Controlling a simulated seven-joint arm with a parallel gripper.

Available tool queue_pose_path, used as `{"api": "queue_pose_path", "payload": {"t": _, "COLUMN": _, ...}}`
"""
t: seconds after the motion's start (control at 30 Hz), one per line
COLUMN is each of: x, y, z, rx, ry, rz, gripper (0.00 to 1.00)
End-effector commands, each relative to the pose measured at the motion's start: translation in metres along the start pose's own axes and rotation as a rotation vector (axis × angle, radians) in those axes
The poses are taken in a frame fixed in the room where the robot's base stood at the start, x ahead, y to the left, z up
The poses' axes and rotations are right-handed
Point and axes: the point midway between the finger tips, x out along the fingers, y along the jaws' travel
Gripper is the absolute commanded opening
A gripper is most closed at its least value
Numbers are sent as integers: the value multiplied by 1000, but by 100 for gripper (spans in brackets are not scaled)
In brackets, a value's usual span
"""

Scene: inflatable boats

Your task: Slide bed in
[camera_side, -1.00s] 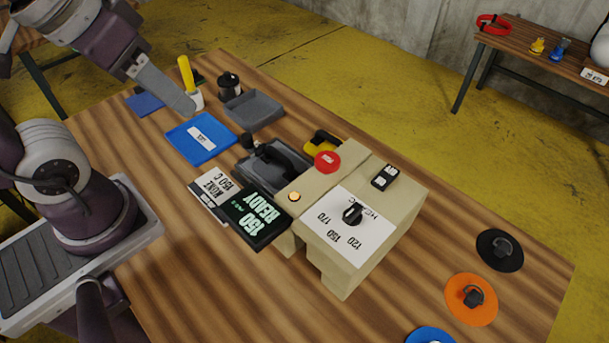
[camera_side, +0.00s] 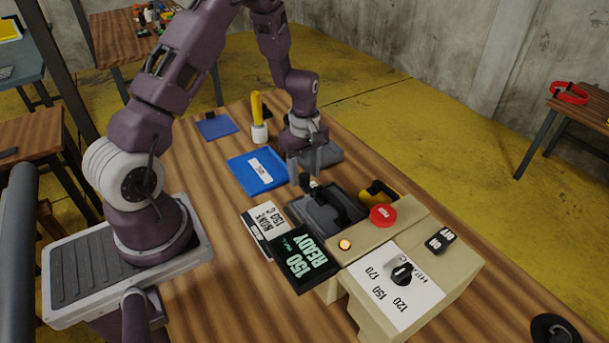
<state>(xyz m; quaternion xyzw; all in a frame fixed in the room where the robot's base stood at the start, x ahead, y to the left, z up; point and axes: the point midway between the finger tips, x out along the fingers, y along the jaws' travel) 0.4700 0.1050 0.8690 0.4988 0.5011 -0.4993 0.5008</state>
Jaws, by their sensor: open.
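The bed (camera_side: 312,218) is a dark grey tray-like slide. It sticks out from the beige press machine (camera_side: 440,280), on the side with the red button (camera_side: 382,216). A black bar lies along its top, and a dark knob-like handle (camera_side: 305,181) stands near its outer end. My gripper (camera_side: 314,170) points down, just behind and above this handle, with its fingers apart. I cannot tell whether a finger touches the handle.
The display (camera_side: 304,260) reads 150 READY, and a lamp (camera_side: 345,244) glows orange. A white card (camera_side: 264,226) lies beside the bed.

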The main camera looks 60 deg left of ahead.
Motion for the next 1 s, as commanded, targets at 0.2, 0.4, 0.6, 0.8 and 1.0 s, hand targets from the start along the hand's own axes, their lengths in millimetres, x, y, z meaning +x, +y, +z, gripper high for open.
{"api": "queue_pose_path", "payload": {"t": 0.2, "x": 14, "y": 0, "z": 0, "rx": 3, "ry": 1, "rz": 1, "gripper": 48}}
{"api": "queue_pose_path", "payload": {"t": 0.4, "x": 14, "y": 0, "z": 0, "rx": 3, "ry": 1, "rz": 1, "gripper": 40}}
{"api": "queue_pose_path", "payload": {"t": 0.6, "x": 14, "y": 0, "z": 0, "rx": 3, "ry": 0, "rz": 1, "gripper": 1}}
{"api": "queue_pose_path", "payload": {"t": 0.8, "x": 13, "y": 0, "z": 0, "rx": 4, "ry": 0, "rz": 1, "gripper": 0}}
{"api": "queue_pose_path", "payload": {"t": 1.0, "x": 13, "y": 0, "z": 0, "rx": 4, "ry": 0, "rz": 1, "gripper": 0}}
